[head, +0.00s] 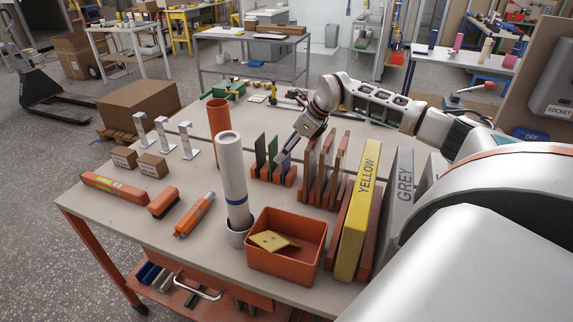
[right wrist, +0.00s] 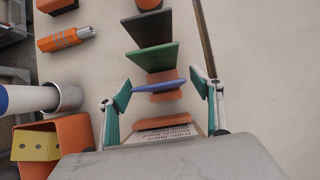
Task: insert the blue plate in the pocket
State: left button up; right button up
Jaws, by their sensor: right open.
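The orange slotted rack (head: 290,182) stands mid-table and holds a dark plate (right wrist: 147,25) and a green plate (right wrist: 153,57) upright. The blue plate (right wrist: 160,86) is in line with them, over the rack near its end; I cannot tell how deep it sits in a pocket. My right gripper (right wrist: 161,92) is open, its teal fingertips on either side of the blue plate with gaps between. In the head view the right gripper (head: 286,154) reaches down at the rack and partly hides the blue plate. My left gripper is not in view.
A white tube (head: 231,165) stands in a grey cup left of the rack. An orange bin (head: 286,262) with a yellow piece is in front. Taller brown plates (head: 325,165) and yellow (head: 358,215) and grey (head: 402,190) binders stand close on the right.

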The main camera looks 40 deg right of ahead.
jog(key=shift+c, duration=0.3)
jog(key=c, duration=1.2)
jog(key=shift+r+p, duration=0.6)
jog(key=shift+r, duration=2.5)
